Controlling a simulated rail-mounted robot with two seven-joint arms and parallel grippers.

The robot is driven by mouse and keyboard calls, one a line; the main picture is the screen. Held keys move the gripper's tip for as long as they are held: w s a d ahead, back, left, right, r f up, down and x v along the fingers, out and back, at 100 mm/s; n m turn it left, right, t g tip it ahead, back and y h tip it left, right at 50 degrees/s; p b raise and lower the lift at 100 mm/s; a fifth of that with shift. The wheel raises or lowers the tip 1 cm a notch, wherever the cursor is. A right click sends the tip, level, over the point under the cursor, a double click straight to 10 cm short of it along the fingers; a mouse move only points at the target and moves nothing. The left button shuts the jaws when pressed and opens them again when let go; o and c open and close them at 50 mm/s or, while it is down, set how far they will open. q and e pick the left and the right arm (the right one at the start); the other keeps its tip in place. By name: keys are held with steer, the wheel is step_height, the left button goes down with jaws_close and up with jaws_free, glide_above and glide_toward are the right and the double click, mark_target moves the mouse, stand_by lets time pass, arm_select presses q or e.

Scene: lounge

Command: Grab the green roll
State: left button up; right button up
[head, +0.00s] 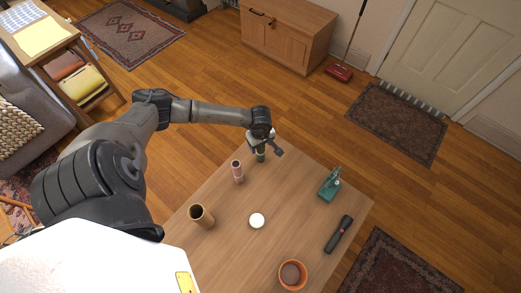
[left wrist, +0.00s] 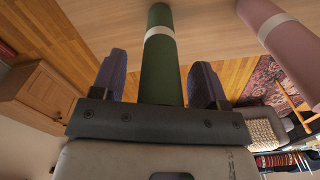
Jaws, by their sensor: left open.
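The green roll (head: 260,155) stands upright near the far corner of the wooden table (head: 229,265), partly hidden by my left gripper in the head view. In the left wrist view the green roll (left wrist: 160,68), with a pale band around it, lies between the two dark fingers. My left gripper (head: 268,149) is open at the roll, one finger on each side (left wrist: 158,80). A gap shows between the roll and each finger. My right gripper is in neither view.
A pink roll (head: 237,171) stands close by, also in the left wrist view (left wrist: 290,48). A brown tube (head: 201,217), a white round item (head: 257,220), a teal device (head: 330,184), a dark flashlight-like object (head: 339,234) and an orange pot (head: 293,275) are on the table.

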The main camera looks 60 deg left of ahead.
arm_select(q)
steer(key=shift+c, duration=0.2)
steer(key=c, duration=1)
steer(key=shift+o, duration=0.2)
steer(key=shift+r, duration=0.15)
